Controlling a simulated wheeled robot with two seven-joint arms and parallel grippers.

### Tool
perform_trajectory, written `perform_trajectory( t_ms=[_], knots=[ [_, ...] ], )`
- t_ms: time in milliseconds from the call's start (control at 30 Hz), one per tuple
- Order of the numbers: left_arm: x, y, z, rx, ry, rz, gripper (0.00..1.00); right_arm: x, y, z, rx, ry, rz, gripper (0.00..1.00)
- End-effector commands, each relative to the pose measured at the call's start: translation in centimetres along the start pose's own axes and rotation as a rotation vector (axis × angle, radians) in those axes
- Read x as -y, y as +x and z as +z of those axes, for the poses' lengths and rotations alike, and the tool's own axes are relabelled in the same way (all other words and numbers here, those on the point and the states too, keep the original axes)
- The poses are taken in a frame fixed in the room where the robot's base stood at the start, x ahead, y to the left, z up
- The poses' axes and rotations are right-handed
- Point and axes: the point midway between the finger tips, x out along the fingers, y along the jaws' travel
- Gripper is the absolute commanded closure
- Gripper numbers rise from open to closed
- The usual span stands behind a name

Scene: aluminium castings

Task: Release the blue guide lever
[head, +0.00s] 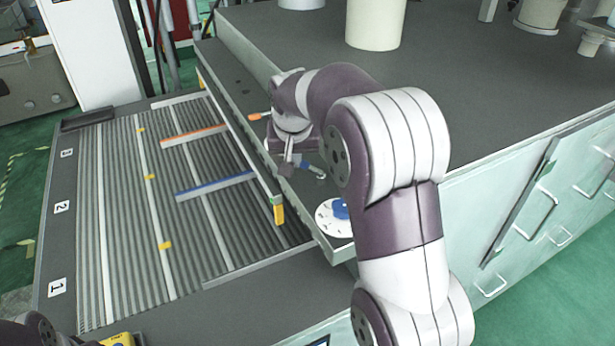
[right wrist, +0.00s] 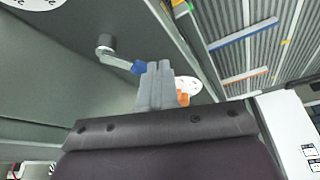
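The blue guide lever (head: 311,167) is a short grey arm with a blue grip, on the narrow ledge beside the ribbed bed. In the right wrist view the blue grip (right wrist: 139,67) lies against or just behind the left edge of my fingers; I cannot tell if they touch. My right gripper (head: 287,168) is over the ledge, left of the lever. Its fingers (right wrist: 156,82) look shut together with nothing visible between them. My left gripper is out of view; only a dark part of that arm shows at the lower left.
A blue guide rail (head: 215,186) and an orange one (head: 194,135) lie across the ribbed bed (head: 120,220). An orange lever (head: 258,116) is farther along the ledge. A white dial with a blue knob (head: 341,208) sits nearer. Pale cylinders (head: 375,25) stand on the dark tabletop.

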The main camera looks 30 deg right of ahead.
Motion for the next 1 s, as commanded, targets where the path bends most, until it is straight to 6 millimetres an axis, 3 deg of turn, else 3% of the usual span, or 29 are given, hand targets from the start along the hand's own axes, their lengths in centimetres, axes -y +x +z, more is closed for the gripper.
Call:
perform_trajectory(
  t_ms=[1000],
  knots=[
    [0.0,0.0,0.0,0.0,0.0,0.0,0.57,-0.41,0.4,-1.0,0.0,-0.001,0.0,1.0]
  ],
)
